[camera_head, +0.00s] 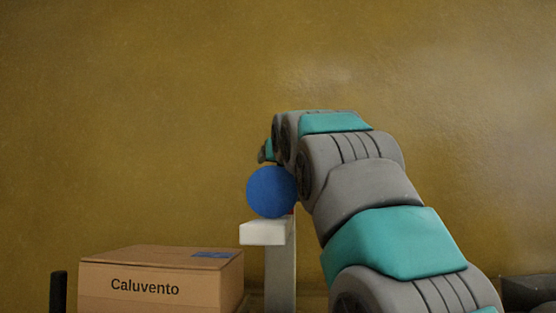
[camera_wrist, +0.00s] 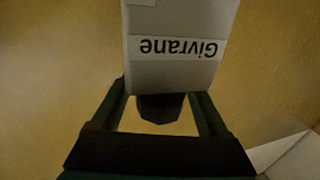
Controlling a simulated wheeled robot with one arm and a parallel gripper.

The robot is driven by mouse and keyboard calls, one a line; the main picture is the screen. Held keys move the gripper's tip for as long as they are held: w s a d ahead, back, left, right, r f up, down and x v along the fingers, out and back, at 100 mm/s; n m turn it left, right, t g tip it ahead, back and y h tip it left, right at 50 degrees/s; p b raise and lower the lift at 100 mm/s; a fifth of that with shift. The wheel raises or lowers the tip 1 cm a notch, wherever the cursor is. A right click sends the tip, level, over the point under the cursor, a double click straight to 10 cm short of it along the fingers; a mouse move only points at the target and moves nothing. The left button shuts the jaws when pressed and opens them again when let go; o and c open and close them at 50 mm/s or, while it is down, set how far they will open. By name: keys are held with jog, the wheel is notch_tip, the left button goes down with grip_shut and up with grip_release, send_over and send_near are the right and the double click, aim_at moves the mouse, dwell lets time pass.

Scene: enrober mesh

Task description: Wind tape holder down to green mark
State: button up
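In the wrist view my gripper (camera_wrist: 158,102) has its two dark green fingers apart. A small dark knob-like part (camera_wrist: 160,107) shows between them, and the fingers do not visibly close on it. Just beyond it is a pale block (camera_wrist: 172,68) with a label reading "Givrane", upside down in this view. In the head view a blue round thing (camera_head: 271,192) shows just above a white ledge (camera_head: 264,233) on a pale upright post (camera_head: 280,275). My arm hides what lies behind it, and my fingertips cannot be made out there. I see no green mark; which part is the tape holder is unclear.
A cardboard box (camera_head: 160,283) marked "Caluvento" stands left of the post. A dark upright bar (camera_head: 58,292) is at the far left. A dark object (camera_head: 528,290) sits at the lower right. The yellow-brown wall (camera_head: 130,110) behind is bare.

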jog(key=shift+r, duration=0.15)
jog(key=s+d+r, duration=0.1)
jog(key=s, duration=0.4)
jog(key=s+d+r, duration=0.2)
jog(key=s, duration=0.3)
jog(key=s+d+r, duration=0.1)
jog(key=s, duration=0.4)
jog(key=shift+s+d+r, duration=0.2)
jog(key=shift+r, duration=0.15)
jog(key=shift+f, duration=0.1)
